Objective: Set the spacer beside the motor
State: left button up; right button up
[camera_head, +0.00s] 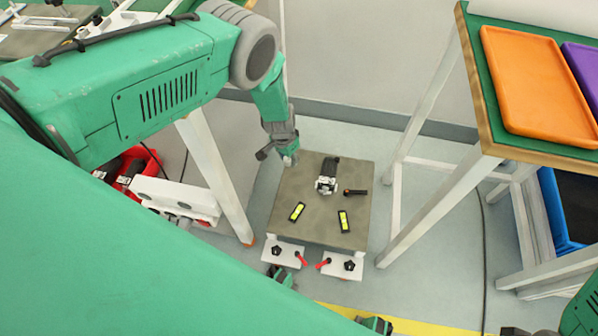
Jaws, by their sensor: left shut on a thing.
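My left gripper (287,158) reaches down at the far left corner of a grey-brown work plate (322,238). It is shut on a small light grey piece (290,161), which looks like the spacer; the fingers hide most of it. I cannot tell whether the piece touches the plate. The motor (327,178), black with a silver end, lies on the far middle part of the plate, a short way right of the gripper. My right gripper does not show clearly; only green arm parts are at the lower right edge.
On the plate are a small black rod-like part (355,192) and two yellow-green bars (297,212) (343,221). White brackets with red-handled clamps (300,259) line its near edge. A table with an orange tray (540,85) stands right. A red bin (140,160) is left.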

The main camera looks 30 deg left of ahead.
pick_arm(q)
notch_tip(320, 180, down, 4)
jog(key=w+d+m+b, duration=0.1)
jog(key=w, duration=0.1)
jog(key=b, duration=0.4)
send_over(296, 181)
notch_tip(296, 181, down, 6)
jog(key=shift+s+f, duration=0.1)
notch_tip(296, 181, down, 4)
jog(key=b, duration=0.3)
jog(key=shift+a+f, duration=0.1)
jog(key=shift+f, duration=0.1)
grip_shut()
jog(key=shift+r, duration=0.15)
jog(key=o, duration=1.1)
grip_release()
jog(key=r+p, duration=0.3)
jog(key=r, duration=0.1)
jog(key=s+r+p, duration=0.1)
jog(key=r+p, duration=0.1)
jog(key=r, duration=0.2)
jog(key=r+p, duration=0.3)
jog(key=r, duration=0.1)
jog(key=shift+s+a+p, duration=0.15)
jog(key=shift+a+p, duration=0.1)
jog(key=shift+p, duration=0.1)
